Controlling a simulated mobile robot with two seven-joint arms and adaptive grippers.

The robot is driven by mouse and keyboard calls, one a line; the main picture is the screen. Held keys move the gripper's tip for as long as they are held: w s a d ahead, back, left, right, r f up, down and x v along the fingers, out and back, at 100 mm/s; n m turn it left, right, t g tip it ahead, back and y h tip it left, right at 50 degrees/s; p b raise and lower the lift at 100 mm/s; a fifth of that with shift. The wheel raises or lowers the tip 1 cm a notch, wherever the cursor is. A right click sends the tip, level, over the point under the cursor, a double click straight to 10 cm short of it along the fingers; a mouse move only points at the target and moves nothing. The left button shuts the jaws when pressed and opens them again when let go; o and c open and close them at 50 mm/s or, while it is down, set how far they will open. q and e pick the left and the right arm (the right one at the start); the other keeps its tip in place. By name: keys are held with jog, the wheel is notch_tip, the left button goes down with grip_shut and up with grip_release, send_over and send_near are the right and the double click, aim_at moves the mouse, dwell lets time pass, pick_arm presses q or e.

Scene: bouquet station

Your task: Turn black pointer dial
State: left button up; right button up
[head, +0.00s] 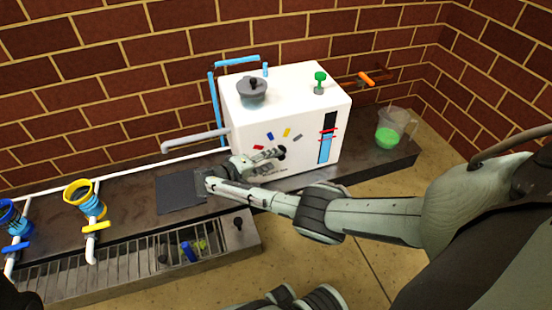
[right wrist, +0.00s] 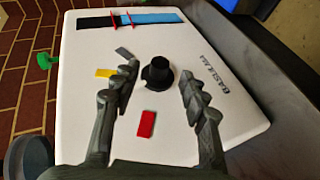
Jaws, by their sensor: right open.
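The black pointer dial (right wrist: 158,78) sticks out from the front face of the white machine (head: 250,117). In the right wrist view it stands between the two fingers of my right gripper (right wrist: 160,92), with a gap on each side. My right gripper is open and does not appear to touch the dial. In the head view the right gripper (head: 272,158) is at the machine's front face, and the dial (head: 282,152) shows as a small dark shape at its fingertips. I cannot tell which way the pointer faces. My left gripper is not in view.
Red (right wrist: 146,124), yellow (right wrist: 104,73) and grey (right wrist: 123,52) marks lie around the dial. A gauge (head: 326,146) with red markers is to its right. A jug (head: 390,130) with green liquid stands right of the machine. A spout (head: 195,140) juts out left.

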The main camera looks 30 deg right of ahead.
jog(key=v, duration=0.8)
jog(key=shift+a+r, duration=0.15)
jog(key=shift+a, duration=0.2)
jog(key=shift+s, duration=0.1)
